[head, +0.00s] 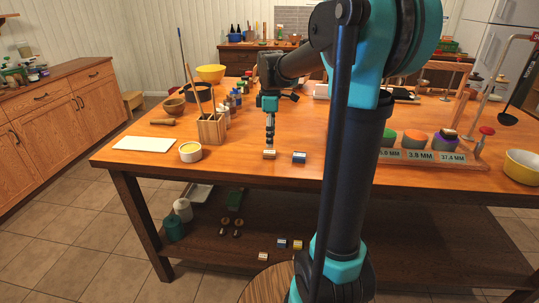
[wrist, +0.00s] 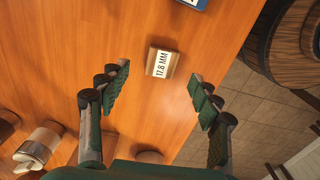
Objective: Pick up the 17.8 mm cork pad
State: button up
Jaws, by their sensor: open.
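The 17.8 mm cork pad (wrist: 172,66) is a small brown block with a white label reading "17.8 MM", lying on the wooden table near its edge. In the wrist view it lies beyond and between my fingertips, apart from both. In the head view the pad (head: 269,154) is on the table just below my gripper (head: 270,140), which points down over it. My gripper (wrist: 162,88) is open and empty, with one green-padded finger on each side.
A blue labelled block (head: 299,157) lies just right of the pad. A labelled rack (head: 425,156) stands to the right. The table's front edge (head: 230,181) is close.

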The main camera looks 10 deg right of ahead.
aim_at(270, 152)
jog(key=shift+s+a+f, duration=0.1)
jog(key=shift+f, duration=1.25)
jog(key=shift+s+a+f, duration=0.1)
jog(key=shift+f, duration=1.2)
jog(key=shift+c, duration=0.4)
jog(key=c, duration=0.8)
